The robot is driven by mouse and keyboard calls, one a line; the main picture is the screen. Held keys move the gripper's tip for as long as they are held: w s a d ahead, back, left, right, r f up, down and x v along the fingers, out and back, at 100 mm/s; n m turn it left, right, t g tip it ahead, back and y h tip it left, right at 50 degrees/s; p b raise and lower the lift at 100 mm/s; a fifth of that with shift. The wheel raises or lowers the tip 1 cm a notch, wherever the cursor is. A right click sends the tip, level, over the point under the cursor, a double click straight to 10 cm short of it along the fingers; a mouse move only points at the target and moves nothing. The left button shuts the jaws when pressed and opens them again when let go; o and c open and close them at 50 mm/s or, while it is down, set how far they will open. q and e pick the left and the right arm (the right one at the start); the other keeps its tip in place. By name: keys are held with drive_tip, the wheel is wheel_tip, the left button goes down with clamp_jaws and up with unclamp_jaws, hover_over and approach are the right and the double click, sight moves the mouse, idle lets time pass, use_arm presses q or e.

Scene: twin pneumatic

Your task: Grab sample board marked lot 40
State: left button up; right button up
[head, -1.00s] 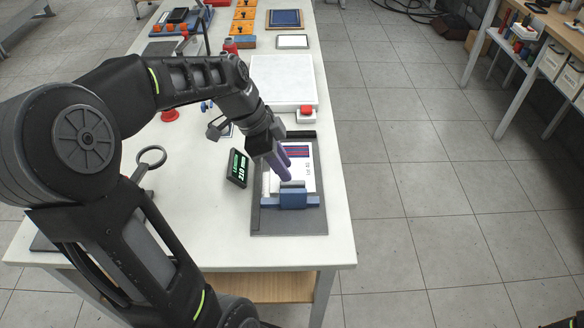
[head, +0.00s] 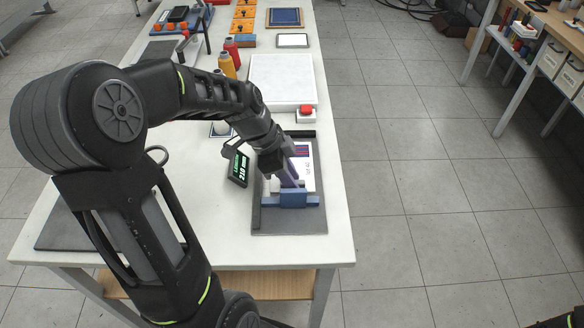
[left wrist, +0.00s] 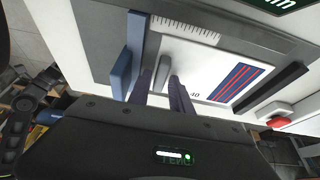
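The sample board (head: 308,175) is white with red and blue stripes and lies flat on a dark grey fixture plate (head: 318,220). In the left wrist view the board (left wrist: 205,62) shows a printed "40"; the rest of its marking is hidden. A blue clamp block (head: 293,198) stands at the board's near end; it also shows in the left wrist view (left wrist: 124,72). My left gripper (head: 292,178) is over the board beside the clamp. In the left wrist view its purple fingers (left wrist: 164,86) are apart, with a rounded grey piece (left wrist: 164,70) between or just beyond them. Contact is unclear. My right gripper is out of view.
A display with green digits (head: 238,169) stands left of the fixture. A red button (head: 306,111) and a white plate (head: 283,80) lie beyond it. A strip of white table (head: 338,190) is clear on the right.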

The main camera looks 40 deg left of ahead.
use_arm(q)
drive_tip(key=shift+c, duration=0.5)
clamp_jaws()
